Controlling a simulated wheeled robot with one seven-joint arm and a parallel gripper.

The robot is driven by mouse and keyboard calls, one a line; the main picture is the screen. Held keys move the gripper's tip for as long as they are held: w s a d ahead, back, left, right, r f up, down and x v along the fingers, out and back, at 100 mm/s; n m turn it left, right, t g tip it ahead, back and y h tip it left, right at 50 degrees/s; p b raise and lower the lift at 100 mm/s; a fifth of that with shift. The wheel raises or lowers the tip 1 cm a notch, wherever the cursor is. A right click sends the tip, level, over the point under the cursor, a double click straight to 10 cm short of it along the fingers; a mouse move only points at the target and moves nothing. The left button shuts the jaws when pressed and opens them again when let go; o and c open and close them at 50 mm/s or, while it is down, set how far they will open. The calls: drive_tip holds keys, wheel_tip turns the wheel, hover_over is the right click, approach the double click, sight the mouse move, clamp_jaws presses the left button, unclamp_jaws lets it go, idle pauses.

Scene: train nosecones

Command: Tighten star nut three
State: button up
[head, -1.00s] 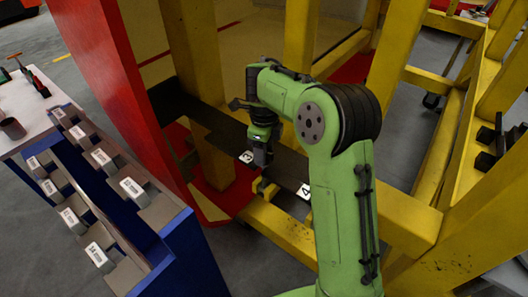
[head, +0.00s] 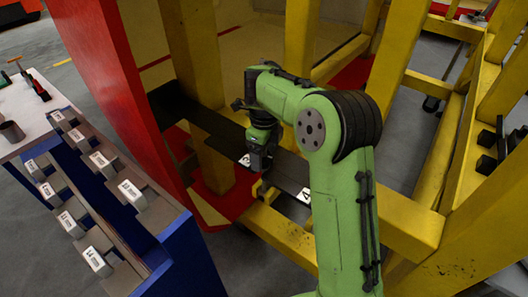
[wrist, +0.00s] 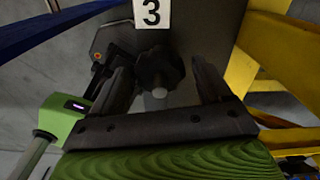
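My gripper (wrist: 162,78) is open, with one finger on each side of the nut. Small gaps seem to show between the fingers and the nut, so I cannot tell whether either touches. In the head view my gripper (head: 258,160) points down at the dark plate beside label 3 (head: 245,160). The nut is hidden there.
Label 4 (head: 305,195) is on the same dark plate, to the right. Yellow frame beams (head: 285,225) stand around the plate, and a red panel (head: 100,75) is to its left. A blue rack (head: 180,255) with several labelled grey blocks stands at the left.

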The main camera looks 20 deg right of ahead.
wheel_tip(320, 180, up, 16)
drive_tip(key=p, duration=0.6)
drive_tip(key=shift+f, duration=0.15)
